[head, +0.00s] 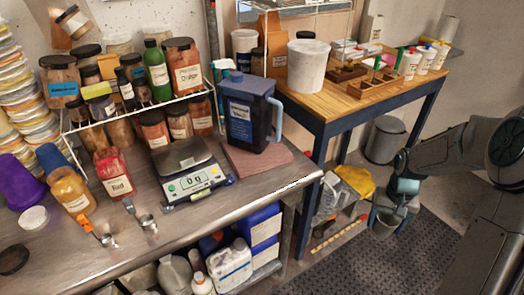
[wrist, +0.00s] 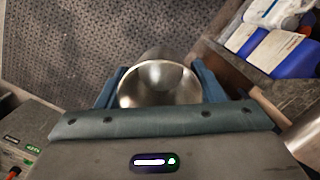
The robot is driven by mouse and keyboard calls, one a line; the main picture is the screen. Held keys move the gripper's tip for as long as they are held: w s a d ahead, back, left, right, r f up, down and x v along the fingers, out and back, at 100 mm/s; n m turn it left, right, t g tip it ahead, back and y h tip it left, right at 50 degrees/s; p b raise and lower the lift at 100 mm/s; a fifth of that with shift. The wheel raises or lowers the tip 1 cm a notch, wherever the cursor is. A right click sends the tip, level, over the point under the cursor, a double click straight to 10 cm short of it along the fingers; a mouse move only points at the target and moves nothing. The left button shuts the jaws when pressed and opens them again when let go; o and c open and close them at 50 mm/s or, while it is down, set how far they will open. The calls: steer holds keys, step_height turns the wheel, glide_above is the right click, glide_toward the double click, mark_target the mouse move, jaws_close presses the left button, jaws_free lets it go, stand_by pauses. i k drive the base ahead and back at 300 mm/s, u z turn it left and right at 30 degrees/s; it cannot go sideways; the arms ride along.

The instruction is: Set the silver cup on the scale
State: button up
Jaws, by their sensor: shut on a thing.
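The silver cup (wrist: 158,84) sits between the two fingers of my gripper (wrist: 160,77) in the wrist view, with its round open mouth facing the camera and its inside looking empty. In the head view my gripper (head: 389,208) holds the cup (head: 385,222) low over the floor at the right, well away from the metal counter. The scale (head: 190,181) stands on the counter in the head view. Its dark top plate is bare and its display appears to read zero. The cup's far side is hidden in the wrist view.
A wire rack (head: 140,102) of jars lies behind. Small metal scoops (head: 148,222) lie in front.

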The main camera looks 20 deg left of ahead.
mark_target(181, 153)
steer(key=u, duration=1.5)
